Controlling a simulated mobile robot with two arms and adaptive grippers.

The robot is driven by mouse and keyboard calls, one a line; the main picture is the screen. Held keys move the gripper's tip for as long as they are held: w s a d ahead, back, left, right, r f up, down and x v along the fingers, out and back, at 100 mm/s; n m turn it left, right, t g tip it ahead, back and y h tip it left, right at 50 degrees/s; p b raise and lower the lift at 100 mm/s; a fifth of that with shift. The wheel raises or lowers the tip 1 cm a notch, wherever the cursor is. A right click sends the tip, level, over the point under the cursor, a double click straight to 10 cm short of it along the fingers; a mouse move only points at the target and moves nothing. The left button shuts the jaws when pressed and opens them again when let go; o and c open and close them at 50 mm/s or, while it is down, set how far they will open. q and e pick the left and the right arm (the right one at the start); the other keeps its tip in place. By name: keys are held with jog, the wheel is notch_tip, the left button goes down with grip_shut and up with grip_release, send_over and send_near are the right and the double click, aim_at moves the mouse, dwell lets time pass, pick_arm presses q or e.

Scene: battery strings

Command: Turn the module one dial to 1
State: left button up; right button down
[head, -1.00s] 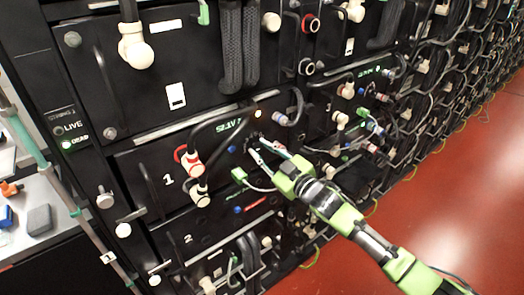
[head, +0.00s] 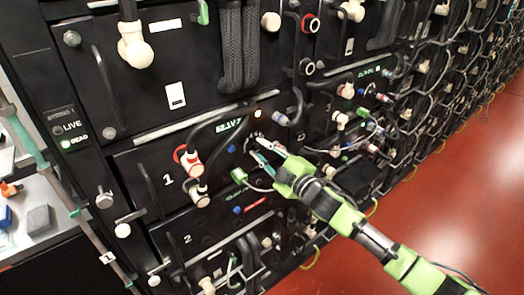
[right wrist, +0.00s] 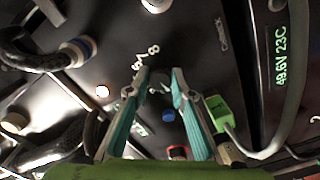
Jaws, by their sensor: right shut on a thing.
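My left gripper is not in view.
A red-collared cable plug (head: 190,160) and a black cable are left of the dial. A green connector (right wrist: 218,112) with a grey cable lies close to the right finger in the wrist view. Module two (head: 190,238) is below. Red floor (head: 450,215) is clear at right.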

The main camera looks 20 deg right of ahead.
dwell(0.3)
jog(key=c, duration=1.8)
grip_release()
jog(key=v, duration=1.2)
